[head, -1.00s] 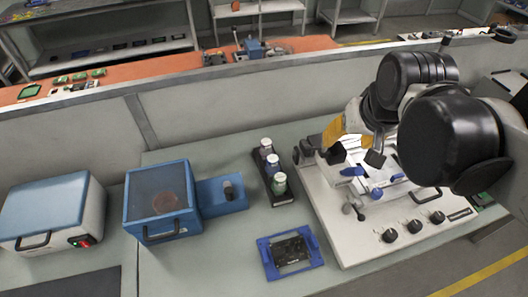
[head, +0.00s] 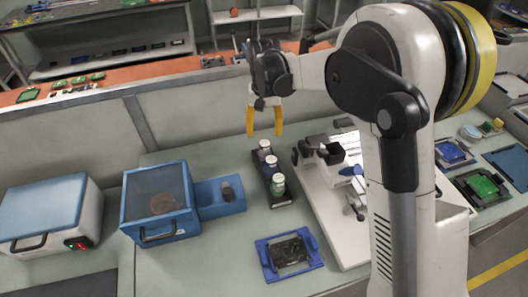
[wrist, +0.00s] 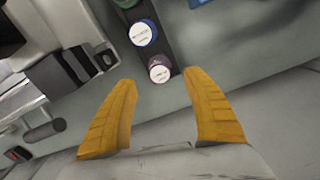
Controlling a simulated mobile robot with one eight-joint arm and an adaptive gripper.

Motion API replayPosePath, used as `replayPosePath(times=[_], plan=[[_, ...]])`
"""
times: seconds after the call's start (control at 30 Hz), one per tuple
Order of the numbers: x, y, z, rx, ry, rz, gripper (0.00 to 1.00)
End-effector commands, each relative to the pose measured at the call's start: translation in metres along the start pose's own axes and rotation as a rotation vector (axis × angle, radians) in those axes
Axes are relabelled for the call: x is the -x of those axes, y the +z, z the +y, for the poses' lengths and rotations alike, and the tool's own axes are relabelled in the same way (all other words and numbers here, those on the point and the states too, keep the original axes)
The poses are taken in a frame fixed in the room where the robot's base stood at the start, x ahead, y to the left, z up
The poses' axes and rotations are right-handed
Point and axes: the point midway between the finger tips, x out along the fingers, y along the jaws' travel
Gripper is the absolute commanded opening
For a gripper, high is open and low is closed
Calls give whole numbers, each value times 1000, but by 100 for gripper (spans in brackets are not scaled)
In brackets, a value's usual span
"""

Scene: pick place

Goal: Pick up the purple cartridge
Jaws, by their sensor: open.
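The purple cartridge (head: 265,150) has a white cap and stands upright at the far end of a black rack (head: 287,199). In the wrist view the purple cartridge (wrist: 160,69) shows just beyond and between the fingertips. A blue cartridge (head: 273,167) and a green cartridge (head: 278,185) stand in the same rack, nearer me. My gripper (head: 264,133) has yellow fingers, open and pointing down, above the rack's far end. Nothing is between the fingers. In the wrist view my gripper (wrist: 159,78) shows both fingers well apart.
A blue box (head: 160,200) with an open blue tray (head: 220,196) is left of the rack. A white machine (head: 330,220) is close on the right. A blue frame (head: 290,254) lies in front. A low grey partition (head: 190,115) stands behind.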

Motion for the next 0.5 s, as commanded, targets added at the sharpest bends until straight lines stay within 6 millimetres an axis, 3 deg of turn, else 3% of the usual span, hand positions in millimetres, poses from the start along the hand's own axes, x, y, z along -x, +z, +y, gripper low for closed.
replayPosePath(times=[0.13, 0.37, 0.5], plan=[[-29, -1, 0, 0, 0, 1, 58], [-50, -3, 1, 0, 0, 2, 58], [-72, -9, 2, 0, 0, 2, 58]])
